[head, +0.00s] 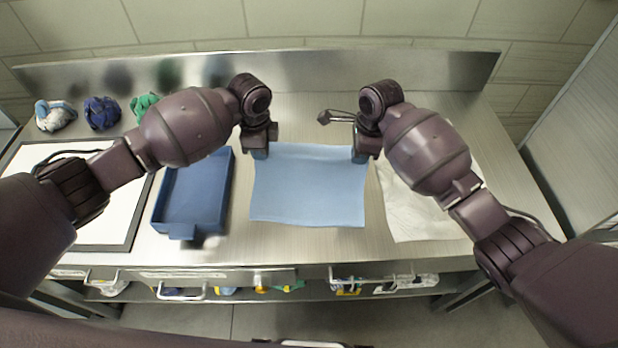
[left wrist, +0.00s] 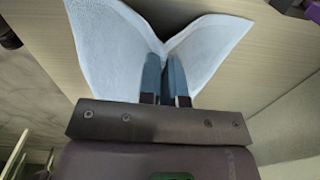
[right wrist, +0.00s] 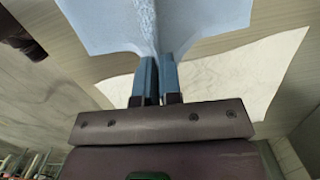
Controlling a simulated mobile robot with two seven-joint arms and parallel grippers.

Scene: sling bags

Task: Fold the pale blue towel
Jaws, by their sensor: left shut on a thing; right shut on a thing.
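The pale blue towel (head: 308,188) is spread out in the middle of the metal counter in the head view. My left gripper (head: 260,153) is shut on its far left corner, and my right gripper (head: 360,157) is shut on its far right corner. In the left wrist view, the towel (left wrist: 110,60) creases into a V at the fingers (left wrist: 166,80). In the right wrist view, the towel (right wrist: 110,25) is pinched between the fingers (right wrist: 155,80). The near edge of the towel looks flat and unfolded.
A blue tray (head: 190,200) stands left of the towel, with a dark-framed white board (head: 105,230) beyond it. A pale crumpled cloth (head: 415,215) lies to the right. Balled cloths, white (head: 55,115), dark blue (head: 102,112) and green (head: 143,105), sit at the back left.

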